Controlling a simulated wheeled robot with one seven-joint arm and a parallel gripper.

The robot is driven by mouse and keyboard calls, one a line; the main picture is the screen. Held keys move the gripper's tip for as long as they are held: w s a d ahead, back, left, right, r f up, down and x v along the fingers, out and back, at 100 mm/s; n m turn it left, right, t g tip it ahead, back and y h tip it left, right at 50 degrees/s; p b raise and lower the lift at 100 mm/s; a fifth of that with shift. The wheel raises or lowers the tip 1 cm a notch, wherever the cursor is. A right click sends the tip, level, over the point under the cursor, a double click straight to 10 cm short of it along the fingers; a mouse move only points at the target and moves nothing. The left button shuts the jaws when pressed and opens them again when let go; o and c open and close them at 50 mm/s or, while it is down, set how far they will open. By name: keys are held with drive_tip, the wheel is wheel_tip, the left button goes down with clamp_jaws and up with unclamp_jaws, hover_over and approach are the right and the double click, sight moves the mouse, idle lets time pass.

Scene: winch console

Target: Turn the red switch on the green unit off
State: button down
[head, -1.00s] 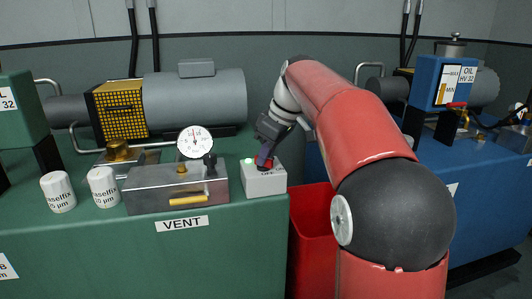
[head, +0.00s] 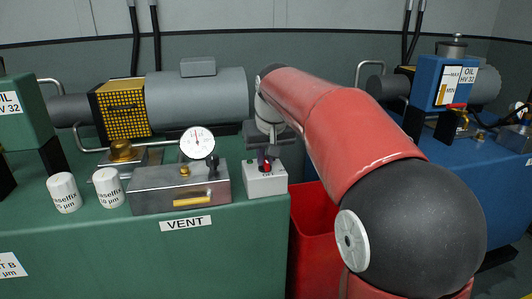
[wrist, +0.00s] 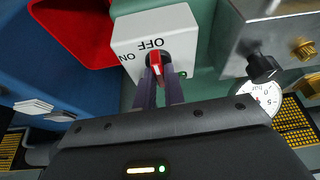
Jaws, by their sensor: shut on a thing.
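The red switch (wrist: 155,66) is a rotary knob on a small white box (wrist: 190,30), with OFF and ON labels that read upside down in the wrist view. Its red handle lines up with the OFF label. In the head view the white box (head: 266,186) sits at the right end of the green unit (head: 100,240), with the red switch (head: 267,167) partly hidden by my fingers. My gripper (head: 264,157) points down over the box. In the wrist view my gripper (wrist: 162,82) is shut on the red switch, one finger on each side.
Left of the box stand a metal valve block (head: 150,190) with a black lever, a pressure gauge (head: 197,143) and two white filters (head: 64,193). A red bin (head: 312,225) stands in the gap before the blue unit (head: 480,170).

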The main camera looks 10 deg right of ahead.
drive_tip(key=shift+m, duration=0.4)
drive_tip(key=c, duration=1.5)
unclamp_jaws()
drive_tip(key=p+v, duration=0.1)
drive_tip(key=v, duration=0.7)
drive_tip(key=shift+a, duration=0.1)
drive_tip(key=shift+f, duration=0.1)
drive_tip(key=shift+t, duration=0.5)
drive_tip(key=s+f, duration=0.5)
drive_tip(key=s, duration=0.3)
drive_tip(key=s+f, duration=0.5)
drive_tip(key=s, duration=0.4)
drive_tip(key=s+f, duration=0.6)
drive_tip(key=s, duration=0.2)
drive_tip(key=shift+s+d+p, duration=0.3)
drive_tip(key=shift+p, duration=0.1)
